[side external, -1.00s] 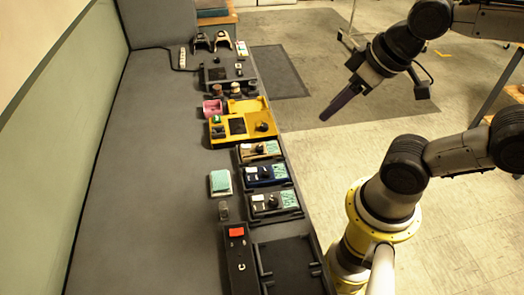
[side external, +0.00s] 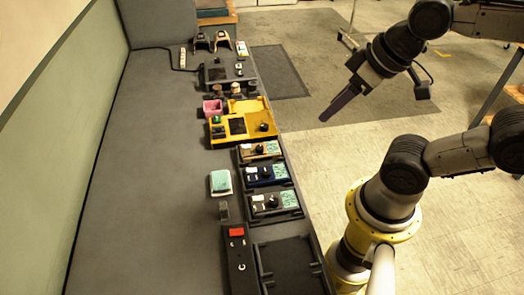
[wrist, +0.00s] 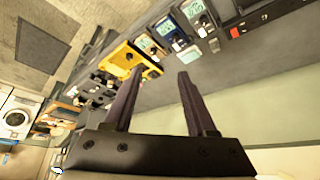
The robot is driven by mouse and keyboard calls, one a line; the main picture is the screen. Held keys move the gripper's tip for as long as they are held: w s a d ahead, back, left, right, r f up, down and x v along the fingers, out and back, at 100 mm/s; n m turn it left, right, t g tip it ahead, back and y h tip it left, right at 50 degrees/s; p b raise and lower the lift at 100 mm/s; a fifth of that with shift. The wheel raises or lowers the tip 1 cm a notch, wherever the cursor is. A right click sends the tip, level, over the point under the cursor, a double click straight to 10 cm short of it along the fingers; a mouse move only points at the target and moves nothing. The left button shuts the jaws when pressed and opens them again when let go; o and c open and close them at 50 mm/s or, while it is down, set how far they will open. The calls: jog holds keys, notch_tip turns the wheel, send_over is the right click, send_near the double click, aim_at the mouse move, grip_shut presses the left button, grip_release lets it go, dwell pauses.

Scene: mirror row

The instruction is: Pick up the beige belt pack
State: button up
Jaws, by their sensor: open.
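The beige belt pack (side external: 262,149) lies in a dark tray slot on the bench, between the yellow case and the blue pack in the side view. It has a pale green label and a dark knob. In the wrist view it appears small (wrist: 147,43), near the yellow case. My gripper (side external: 325,118) hangs in the air over the floor, to the right of the bench and well apart from the pack. In the wrist view the two dark fingers (wrist: 160,73) are spread with nothing between them.
A blue pack (side external: 267,174) and a black pack (side external: 275,203) sit in neighbouring slots. The yellow case (side external: 240,126) lies beyond the beige pack. A white and teal item (side external: 221,183) and a black box with a red patch (side external: 238,262) lie nearby. The bench's left side is clear.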

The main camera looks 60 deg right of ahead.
jog(key=o, duration=0.6)
jog(key=m+g+y, duration=0.3)
jog(key=m, duration=2.4)
send_over(262, 146)
jog(key=s+d, duration=0.3)
jog(key=d, duration=0.1)
notch_tip(262, 146, down, 12)
jog(key=shift+t, duration=0.3)
jog(key=x, duration=1.3)
jog(key=shift+s+a, duration=0.1)
jog(key=shift+s, duration=0.05)
